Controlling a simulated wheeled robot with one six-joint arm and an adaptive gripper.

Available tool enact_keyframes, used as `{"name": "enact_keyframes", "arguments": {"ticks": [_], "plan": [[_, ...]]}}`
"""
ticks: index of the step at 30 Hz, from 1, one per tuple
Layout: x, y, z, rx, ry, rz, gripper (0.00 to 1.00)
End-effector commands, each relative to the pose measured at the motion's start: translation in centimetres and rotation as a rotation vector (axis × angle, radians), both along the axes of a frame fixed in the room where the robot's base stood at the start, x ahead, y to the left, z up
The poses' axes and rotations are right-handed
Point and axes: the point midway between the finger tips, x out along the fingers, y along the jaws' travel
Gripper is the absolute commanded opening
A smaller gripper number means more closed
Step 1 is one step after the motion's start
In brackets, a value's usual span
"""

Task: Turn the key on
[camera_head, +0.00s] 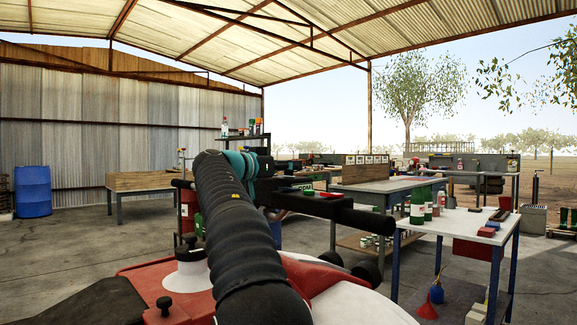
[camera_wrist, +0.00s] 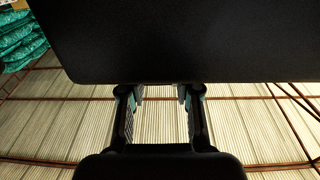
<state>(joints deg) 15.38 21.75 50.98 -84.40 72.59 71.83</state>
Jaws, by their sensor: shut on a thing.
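In the wrist view my gripper (camera_wrist: 160,94) reaches up to the lower edge of a large plain black panel (camera_wrist: 180,40), which fills the top of the picture. Its two fingers are spaced apart with a bright gap between them, and their tips meet the panel's edge. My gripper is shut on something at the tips. The key itself cannot be made out; the panel and fingertips hide that spot. In the head view my black arm covers the middle, and the fingers cannot be told apart there.
In the head view a table (camera_head: 461,222) with green bottles (camera_head: 417,208) stands at the right. A workbench (camera_head: 385,186) is behind it. A blue drum (camera_head: 33,190) and a wooden bin (camera_head: 141,182) stand at the left. Bare concrete floor lies between them.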

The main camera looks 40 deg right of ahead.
Motion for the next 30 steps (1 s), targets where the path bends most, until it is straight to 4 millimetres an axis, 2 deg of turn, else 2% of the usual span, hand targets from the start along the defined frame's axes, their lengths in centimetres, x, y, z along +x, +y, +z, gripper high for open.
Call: {"name": "enact_keyframes", "arguments": {"ticks": [12,27,28,30], "plan": [[0.14,-0.05,0.23,-0.006,-0.001,-0.202,0.00],[-0.06,0.06,0.17,-0.002,-0.002,-0.237,0.00],[-0.06,0.06,0.17,-0.002,-0.002,-0.237,0.39],[-0.06,0.06,0.15,-0.002,-0.002,-0.237,0.57]]}}
